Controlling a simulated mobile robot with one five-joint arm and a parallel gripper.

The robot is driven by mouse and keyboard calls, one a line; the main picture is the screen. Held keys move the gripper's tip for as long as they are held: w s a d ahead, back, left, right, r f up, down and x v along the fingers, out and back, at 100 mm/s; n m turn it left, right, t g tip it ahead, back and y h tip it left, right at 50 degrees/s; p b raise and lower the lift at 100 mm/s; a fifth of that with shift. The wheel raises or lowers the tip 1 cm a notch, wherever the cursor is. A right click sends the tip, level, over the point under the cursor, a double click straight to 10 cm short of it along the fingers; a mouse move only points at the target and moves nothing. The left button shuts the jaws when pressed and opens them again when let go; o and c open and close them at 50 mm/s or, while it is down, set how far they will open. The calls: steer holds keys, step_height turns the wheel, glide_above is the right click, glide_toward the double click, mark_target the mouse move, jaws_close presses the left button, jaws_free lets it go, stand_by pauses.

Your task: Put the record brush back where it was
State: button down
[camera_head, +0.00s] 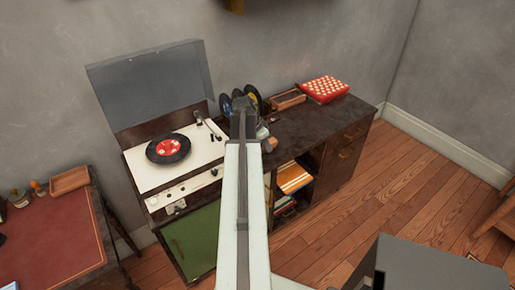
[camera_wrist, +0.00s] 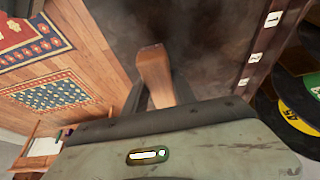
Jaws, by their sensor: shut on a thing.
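The record brush (camera_wrist: 154,72), a brown wooden block, is between the two dark fingers of my gripper (camera_wrist: 158,88) in the wrist view. My gripper is shut on it. The brush points away from the wrist over the dark top of the cabinet (camera_wrist: 110,30); I cannot tell whether it touches that top. In the head view a small brown piece, likely the brush (camera_head: 269,144), shows just right of my arm, which hides most of the gripper.
Upright records (camera_head: 228,105) stand behind my arm; their dark rack (camera_wrist: 258,55) has numbered labels. A wooden tray (camera_head: 288,99) and a red-and-white box (camera_head: 324,88) sit at the back right. The record player (camera_head: 140,165) is on the left. The cabinet top's right part is clear.

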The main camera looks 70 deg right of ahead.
mark_target(264, 149)
steer(key=shift+w+d, duration=0.4)
steer(key=shift+d, duration=0.3)
step_height(264, 149, down, 4)
steer(key=b, duration=0.4)
steer(key=shift+s, duration=0.15)
steer(key=shift+w+r, duration=0.2)
steer(key=shift+w, duration=0.05)
steer(key=shift+a+f, duration=0.1)
steer(key=shift+f, duration=0.15)
steer(key=c, duration=1)
jaws_free()
steer(key=shift+s+r, duration=0.1)
